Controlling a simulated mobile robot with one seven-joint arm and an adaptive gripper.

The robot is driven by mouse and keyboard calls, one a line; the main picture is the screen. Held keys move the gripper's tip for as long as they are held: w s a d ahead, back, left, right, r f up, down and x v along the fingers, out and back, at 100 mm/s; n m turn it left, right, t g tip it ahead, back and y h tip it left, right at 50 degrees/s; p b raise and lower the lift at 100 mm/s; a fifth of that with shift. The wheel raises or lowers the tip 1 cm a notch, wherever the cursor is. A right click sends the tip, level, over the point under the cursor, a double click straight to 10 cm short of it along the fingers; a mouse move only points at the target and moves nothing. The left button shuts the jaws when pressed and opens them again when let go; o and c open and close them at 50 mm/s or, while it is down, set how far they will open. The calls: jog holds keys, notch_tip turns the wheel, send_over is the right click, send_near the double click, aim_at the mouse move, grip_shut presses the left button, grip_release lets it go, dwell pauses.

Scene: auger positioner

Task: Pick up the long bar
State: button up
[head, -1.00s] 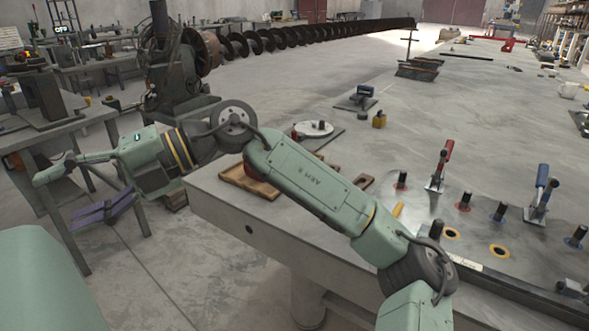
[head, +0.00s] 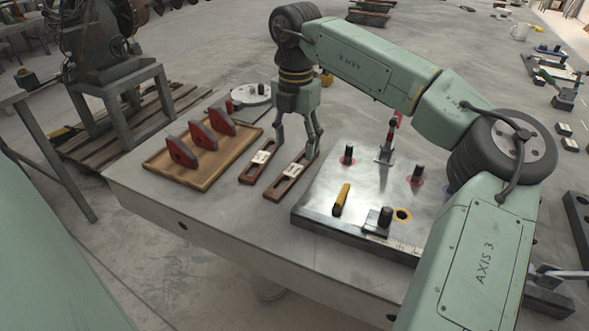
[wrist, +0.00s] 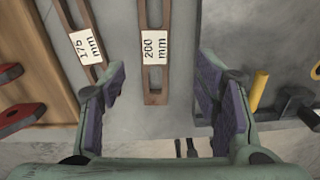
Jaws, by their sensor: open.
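The long bar (head: 279,188) is a slotted brown bar lying flat on the table, the right one of a pair. In the wrist view it (wrist: 155,82) carries a white label that seems to read 200 mm. The other bar (head: 250,174), labelled 175 mm in the wrist view (wrist: 92,66), lies to its left. My gripper (head: 298,146) is open and points down over the pair. In the wrist view its fingers (wrist: 163,82) stand on either side of the long bar with nothing held. The left finger is close to the 175 mm bar.
A wooden tray (head: 157,163) with red pieces (head: 179,153) lies left of the bars. A metal fixture plate (head: 318,205) with black pegs, a yellow-handled pin (head: 341,198) and a toggle clamp (head: 387,147) is close on the right. A round disc (head: 252,95) lies behind.

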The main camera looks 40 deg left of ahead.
aim_at(293, 170)
jog(key=f, duration=0.2)
jog(key=f+p, duration=0.1)
jog(key=f, duration=0.4)
jog(key=shift+a+f+p, duration=0.15)
jog(key=shift+a+p, duration=0.2)
jog(key=shift+p, duration=0.05)
jog(key=shift+c, duration=0.2)
grip_shut()
dwell(0.4)
